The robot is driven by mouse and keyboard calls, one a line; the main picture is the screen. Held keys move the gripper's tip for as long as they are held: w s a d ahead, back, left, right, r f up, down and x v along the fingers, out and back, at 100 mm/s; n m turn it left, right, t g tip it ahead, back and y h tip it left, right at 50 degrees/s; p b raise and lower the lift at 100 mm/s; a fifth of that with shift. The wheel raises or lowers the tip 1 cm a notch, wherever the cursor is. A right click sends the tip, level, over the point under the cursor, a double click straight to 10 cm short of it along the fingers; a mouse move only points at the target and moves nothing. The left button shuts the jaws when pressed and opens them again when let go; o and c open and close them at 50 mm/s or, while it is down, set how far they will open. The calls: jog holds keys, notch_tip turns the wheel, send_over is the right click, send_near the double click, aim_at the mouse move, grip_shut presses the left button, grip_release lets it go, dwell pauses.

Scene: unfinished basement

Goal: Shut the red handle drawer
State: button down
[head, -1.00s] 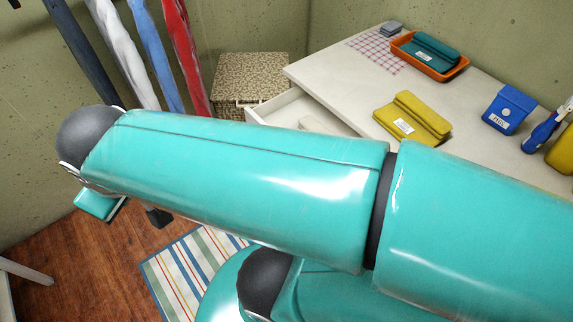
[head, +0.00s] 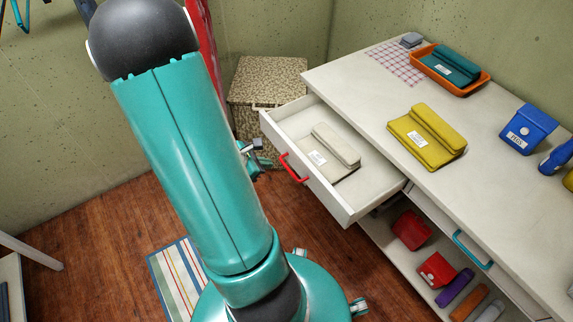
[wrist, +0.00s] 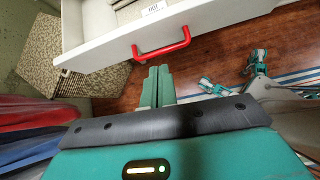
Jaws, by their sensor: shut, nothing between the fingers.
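The drawer with the red handle (head: 293,168) stands open, pulled out from the left end of the white table. Its front panel (head: 322,190) faces my arm, and a cream case (head: 335,150) with a label lies inside. In the wrist view the red handle (wrist: 162,46) is just beyond my fingertips. My gripper (wrist: 157,72) is shut and empty, its fingers pointing at the drawer front, slightly below the handle in that picture. I cannot tell whether they touch it. In the head view my gripper (head: 262,155) shows only partly beside my arm, left of the handle.
A speckled box (head: 262,85) stands behind the drawer by the wall. A second drawer with a teal handle (head: 472,250) is at the right, above a shelf with red cases (head: 411,230). A yellow case (head: 426,135) lies on the tabletop (head: 375,110). Wooden floor lies left of the drawer.

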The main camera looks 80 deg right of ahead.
aim_at(301, 170)
jog(key=shift+n, duration=0.6)
jog(key=x, duration=0.4)
jog(key=s+x, duration=0.1)
jog(key=x, duration=0.4)
jog(key=a+x, duration=0.1)
jog(key=x, duration=0.3)
jog(key=shift+s+f, duration=0.15)
jog(key=shift+s, duration=0.1)
jog(key=shift+s+d, duration=0.1)
jog(key=shift+d, duration=0.05)
jog(key=s+d, duration=0.5)
jog(key=d, duration=0.1)
jog(key=s+d, duration=1.2)
jog(key=d, duration=0.1)
jog(key=shift+d, duration=0.1)
jog(key=shift+s+d, duration=0.5)
jog(key=shift+d, duration=0.05)
